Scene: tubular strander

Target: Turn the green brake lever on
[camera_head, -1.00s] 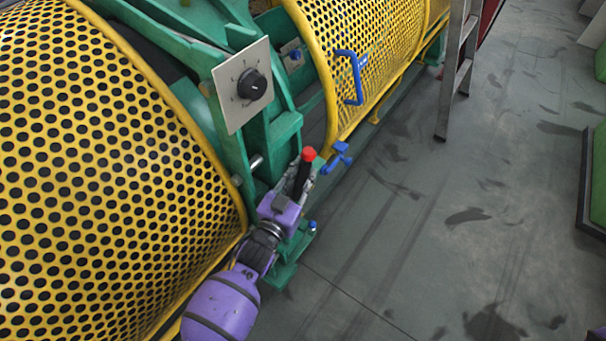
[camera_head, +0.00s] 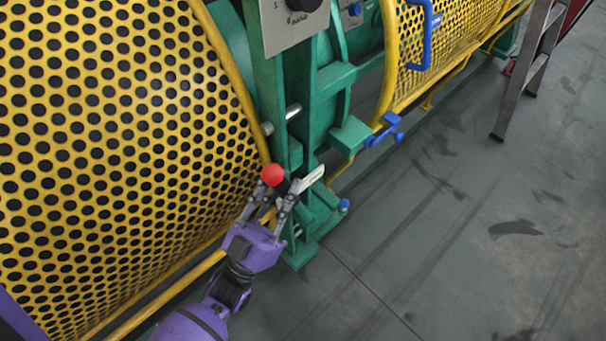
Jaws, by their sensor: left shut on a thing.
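The brake lever shows in the head view as a red ball knob (camera_head: 272,175) on a dark shaft beside the foot of the green machine frame. Its shaft is mostly hidden by the gripper fingers. The lever leans to the left, away from the green post. My left gripper (camera_head: 269,192) comes up from the lower left, with its grey fingers on either side of the lever just below the knob, and is shut on it. A pale flat piece (camera_head: 312,178) shows just right of the fingers. My right gripper is out of view.
The yellow perforated guard (camera_head: 110,130) fills the left side, close to my left arm. A dial plate (camera_head: 292,22) stands above. A blue clamp handle (camera_head: 386,130) and a ladder (camera_head: 527,75) are at the right. The grey floor is open at lower right.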

